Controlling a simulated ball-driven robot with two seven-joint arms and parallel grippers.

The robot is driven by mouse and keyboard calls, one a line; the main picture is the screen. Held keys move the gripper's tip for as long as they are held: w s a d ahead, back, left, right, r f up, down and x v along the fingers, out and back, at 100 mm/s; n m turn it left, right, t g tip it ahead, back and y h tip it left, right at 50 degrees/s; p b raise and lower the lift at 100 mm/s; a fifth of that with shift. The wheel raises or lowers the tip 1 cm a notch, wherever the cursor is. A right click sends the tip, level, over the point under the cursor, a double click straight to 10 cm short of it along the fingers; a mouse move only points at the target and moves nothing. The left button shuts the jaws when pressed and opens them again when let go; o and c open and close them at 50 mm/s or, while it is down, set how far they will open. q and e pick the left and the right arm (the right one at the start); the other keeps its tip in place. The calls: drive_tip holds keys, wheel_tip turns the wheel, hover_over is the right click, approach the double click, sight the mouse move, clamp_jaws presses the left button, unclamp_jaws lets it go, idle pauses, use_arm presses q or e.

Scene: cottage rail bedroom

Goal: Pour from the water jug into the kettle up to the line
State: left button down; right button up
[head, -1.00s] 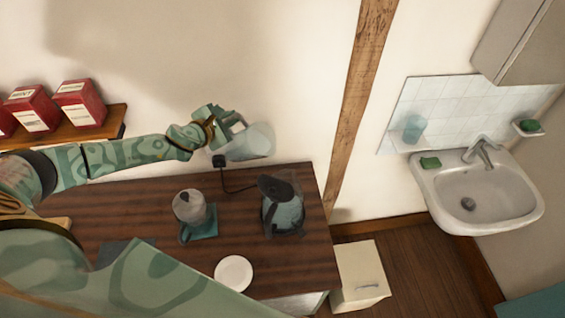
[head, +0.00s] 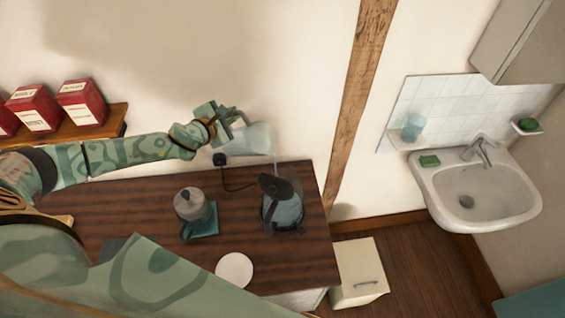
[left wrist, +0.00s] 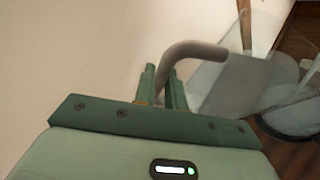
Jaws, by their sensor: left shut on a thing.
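My left gripper (head: 220,123) is shut on the handle of the clear water jug (head: 256,139), above the back of the counter. The jug is tilted, its mouth end toward the right, up and behind the kettle. In the left wrist view the fingers (left wrist: 166,90) close on the grey curved handle and the clear jug body (left wrist: 228,84) reaches right. The kettle (head: 284,212) stands on the counter, see-through with a dark top and bluish content. Its fill line is too small to make out. My right gripper is out of view.
On the dark wooden counter (head: 140,208) are a grey-lidded pot (head: 190,205) on a teal mat and a white plate (head: 234,270). A black plug and cord (head: 222,160) lie behind the kettle. Red tins (head: 82,101) stand on a shelf at left.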

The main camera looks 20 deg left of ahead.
sight(234, 112)
use_arm(q)
drive_tip(key=shift+s+d+r+m+t+y+p, duration=0.1)
drive_tip(key=shift+d+r+m+p, duration=0.15)
drive_tip(key=shift+r, duration=0.2)
drive_tip(key=shift+w+d+r+m+t+y+p, duration=0.1)
drive_tip(key=shift+d+r+m+p, duration=0.15)
drive_tip(key=shift+r, duration=0.25)
drive_tip(key=shift+s+d+r+m+t+y+p, duration=0.1)
drive_tip(key=shift+d+r+m+p, duration=0.15)
drive_tip(key=shift+r, duration=0.2)
idle(1.9)
drive_tip(key=shift+s+d+r+m+t+y+p, duration=0.15)
drive_tip(key=shift+d+r+m+y+p, duration=0.1)
drive_tip(key=shift+d+r+m, duration=0.3)
drive_tip(key=shift+s+d+r+m+t+y+p, duration=0.1)
drive_tip(key=shift+d+r+m+t+y+p, duration=0.15)
drive_tip(key=shift+r, duration=0.35)
idle(3.7)
